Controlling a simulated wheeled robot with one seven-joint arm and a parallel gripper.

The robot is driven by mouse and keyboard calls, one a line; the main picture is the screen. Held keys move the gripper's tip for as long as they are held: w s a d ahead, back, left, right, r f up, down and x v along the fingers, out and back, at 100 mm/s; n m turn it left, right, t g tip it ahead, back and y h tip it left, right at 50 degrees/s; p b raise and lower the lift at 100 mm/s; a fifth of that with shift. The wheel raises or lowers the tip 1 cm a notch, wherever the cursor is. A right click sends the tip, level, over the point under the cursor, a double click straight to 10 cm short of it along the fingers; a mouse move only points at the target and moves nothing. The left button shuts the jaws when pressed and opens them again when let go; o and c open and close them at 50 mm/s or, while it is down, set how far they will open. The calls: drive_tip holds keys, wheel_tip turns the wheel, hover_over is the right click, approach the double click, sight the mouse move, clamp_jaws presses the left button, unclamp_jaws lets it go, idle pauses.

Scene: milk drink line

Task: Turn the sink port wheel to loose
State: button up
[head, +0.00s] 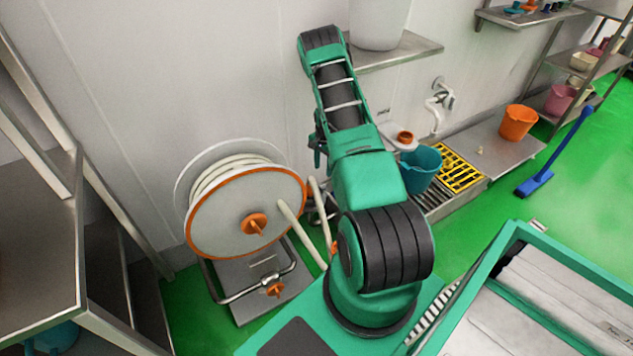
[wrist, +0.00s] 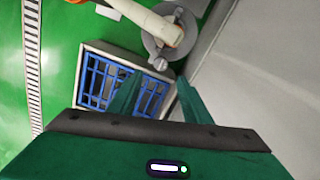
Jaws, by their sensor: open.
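My gripper (wrist: 157,92) shows in the wrist view with its two green fingers apart and nothing between them. I cannot tell whether this orange part is the sink port wheel. In the head view an orange-topped white fitting (head: 405,137) shows beside my arm. My gripper cannot be made out clearly in the head view.
A blue grate (wrist: 97,72) lies below the fitting. The head view shows a hose reel (head: 220,222), a teal bucket (head: 421,170), a yellow grate (head: 461,168), an orange bucket (head: 518,122) and a wall shelf (head: 400,50).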

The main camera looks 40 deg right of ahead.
sight(322, 186)
wheel_tip(322, 186, down, 11)
drive_tip(key=shift+w+r, duration=0.1)
drive_tip(key=shift+w, duration=0.05)
idle(0.4)
drive_tip(key=c, duration=1)
